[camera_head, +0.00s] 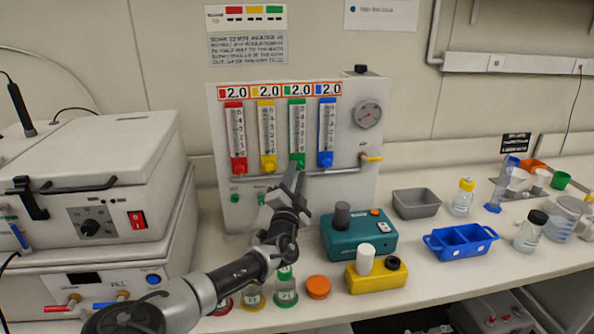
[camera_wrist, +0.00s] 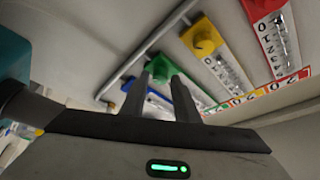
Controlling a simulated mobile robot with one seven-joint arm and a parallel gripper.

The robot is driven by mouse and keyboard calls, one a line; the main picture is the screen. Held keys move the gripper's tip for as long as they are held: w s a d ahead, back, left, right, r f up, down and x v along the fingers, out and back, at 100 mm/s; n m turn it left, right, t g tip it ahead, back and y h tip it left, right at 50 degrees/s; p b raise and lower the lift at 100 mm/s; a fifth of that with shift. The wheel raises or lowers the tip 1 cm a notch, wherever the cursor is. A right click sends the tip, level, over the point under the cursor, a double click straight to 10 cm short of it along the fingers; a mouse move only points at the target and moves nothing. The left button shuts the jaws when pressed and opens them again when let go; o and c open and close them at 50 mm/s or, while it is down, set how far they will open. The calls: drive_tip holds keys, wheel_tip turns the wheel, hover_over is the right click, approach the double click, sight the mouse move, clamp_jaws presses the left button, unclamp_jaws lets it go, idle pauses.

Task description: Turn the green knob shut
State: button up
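The green knob (camera_head: 298,160) sits at the foot of the green-marked flow tube (camera_head: 297,127) on the grey panel. In the wrist view, the green knob (camera_wrist: 166,66) is just beyond my fingertips (camera_wrist: 160,78). The two fingers stand apart with a gap between them and nothing visibly held. Whether they touch the knob I cannot tell. The label above each tube reads 2.0.
Red (camera_head: 238,165), yellow (camera_head: 269,162) and blue (camera_head: 325,159) knobs flank the green one closely. A metal pipe (camera_head: 345,171) runs below them. A teal device (camera_head: 358,236) and several small bottles stand below. A white machine (camera_head: 110,190) is at left.

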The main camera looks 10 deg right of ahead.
drive_tip(key=shift+w+d+r, duration=0.15)
drive_tip(key=shift+w+d, duration=0.05)
drive_tip(key=shift+w, duration=0.5)
clamp_jaws()
